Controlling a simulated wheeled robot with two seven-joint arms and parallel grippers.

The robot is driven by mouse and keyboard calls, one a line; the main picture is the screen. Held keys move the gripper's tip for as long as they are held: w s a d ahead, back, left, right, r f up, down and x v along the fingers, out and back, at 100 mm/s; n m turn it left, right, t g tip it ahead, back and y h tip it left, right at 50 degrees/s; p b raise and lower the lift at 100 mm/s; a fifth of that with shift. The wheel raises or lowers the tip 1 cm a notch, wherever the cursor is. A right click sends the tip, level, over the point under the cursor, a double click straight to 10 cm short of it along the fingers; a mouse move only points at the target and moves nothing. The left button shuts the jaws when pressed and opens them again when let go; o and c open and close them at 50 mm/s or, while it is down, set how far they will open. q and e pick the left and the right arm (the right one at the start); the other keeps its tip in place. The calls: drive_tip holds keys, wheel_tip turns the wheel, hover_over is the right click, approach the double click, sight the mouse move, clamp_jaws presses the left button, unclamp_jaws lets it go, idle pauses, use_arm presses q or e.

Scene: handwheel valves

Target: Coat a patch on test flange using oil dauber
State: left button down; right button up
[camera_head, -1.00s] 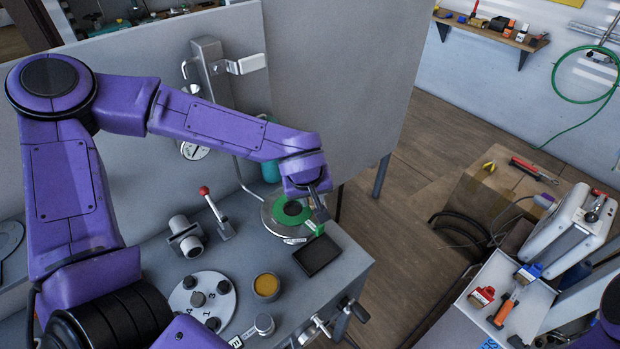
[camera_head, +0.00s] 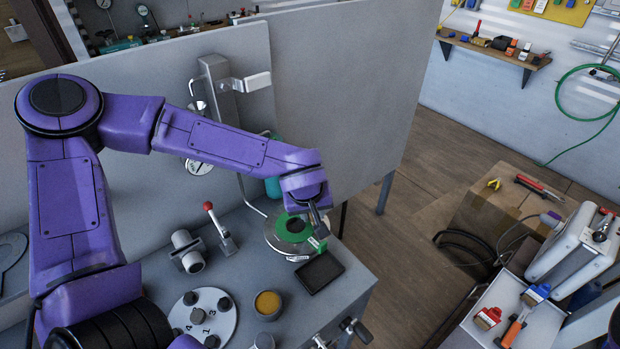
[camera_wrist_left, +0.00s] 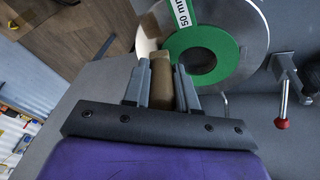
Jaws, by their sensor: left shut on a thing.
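The test flange, a silver disc (camera_head: 272,236) with a green ring (camera_head: 293,228), sits at the bench's back right corner. In the left wrist view the flange (camera_wrist_left: 246,18) and its green ring (camera_wrist_left: 202,65) show with a "50 mm" label. My left gripper (camera_head: 319,228) is over the flange's right edge. In the left wrist view, my left gripper (camera_wrist_left: 161,85) is shut on a tan cylindrical piece, seemingly the oil dauber (camera_wrist_left: 161,78). Its far end overlaps the flange's edge; I cannot tell if it touches. My right gripper is out of view.
A dark rectangular pad (camera_head: 320,272) lies in front of the flange. An amber-filled cup (camera_head: 267,305) and a round numbered plate (camera_head: 222,325) stand nearer. A red-knobbed lever (camera_head: 221,228) is to the left. A grey panel (camera_head: 335,110) rises behind.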

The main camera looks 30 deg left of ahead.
use_arm(q)
drive_tip(key=shift+w+r+p, duration=0.1)
drive_tip(key=shift+r+p, duration=0.25)
drive_tip(key=shift+r, duration=0.3)
wheel_tip(320, 180, up, 3)
drive_tip(key=p, duration=0.3)
drive_tip(key=shift+f, duration=0.2)
drive_tip(key=shift+r+p, duration=0.8)
drive_tip(key=shift+p, duration=0.3)
drive_tip(key=shift+r, duration=1.1)
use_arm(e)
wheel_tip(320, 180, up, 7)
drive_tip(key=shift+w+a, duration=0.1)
